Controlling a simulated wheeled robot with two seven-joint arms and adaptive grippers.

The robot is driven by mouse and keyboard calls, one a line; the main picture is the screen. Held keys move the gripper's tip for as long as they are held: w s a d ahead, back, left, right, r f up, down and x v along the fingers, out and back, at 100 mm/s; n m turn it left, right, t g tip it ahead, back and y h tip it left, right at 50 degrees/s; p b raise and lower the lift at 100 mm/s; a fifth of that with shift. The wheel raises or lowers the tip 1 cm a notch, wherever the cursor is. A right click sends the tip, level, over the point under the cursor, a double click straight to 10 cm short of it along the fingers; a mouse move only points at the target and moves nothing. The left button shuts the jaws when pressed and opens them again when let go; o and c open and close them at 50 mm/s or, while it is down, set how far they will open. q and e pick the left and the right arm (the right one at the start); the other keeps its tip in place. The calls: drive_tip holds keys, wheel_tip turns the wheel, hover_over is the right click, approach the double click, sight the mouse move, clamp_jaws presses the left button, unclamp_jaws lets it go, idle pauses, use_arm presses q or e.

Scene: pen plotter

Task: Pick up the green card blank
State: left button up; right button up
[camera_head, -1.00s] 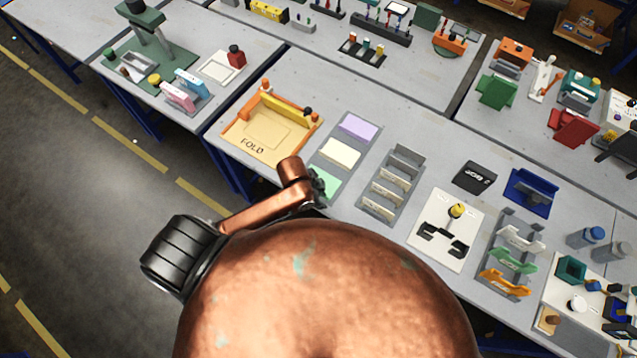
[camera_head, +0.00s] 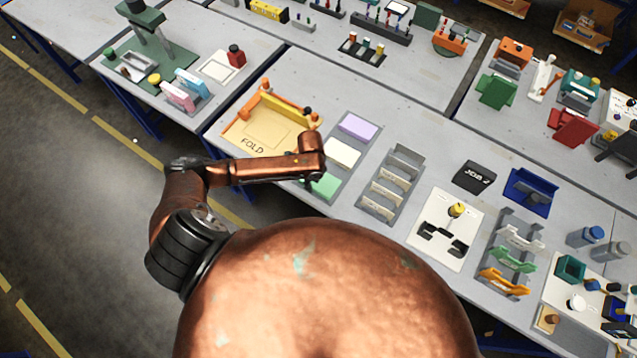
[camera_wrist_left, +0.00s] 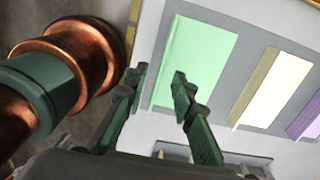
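The green card blank (camera_head: 326,186) lies at the near end of a grey tray (camera_head: 352,164), partly covered by my left arm in the head view. In the left wrist view the green card (camera_wrist_left: 195,62) fills the middle, flat on the grey tray. My left gripper (camera_wrist_left: 159,76) is open, its two dark green fingers apart with nothing between them. The fingertips overlap the card's near-left part in the picture. Whether they touch it I cannot tell. In the head view the fingers are mostly hidden below the wrist. My right gripper is not in view.
A cream card (camera_head: 341,152) and a lilac card (camera_head: 357,127) lie on the same tray. The orange FOLD fixture (camera_head: 246,137) stands close to its left. A grey slotted rack (camera_head: 393,185) stands to its right.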

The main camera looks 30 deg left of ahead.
use_arm(q)
drive_tip(key=shift+w+f, duration=0.1)
drive_tip(key=shift+f, duration=1.65)
clamp_jaws()
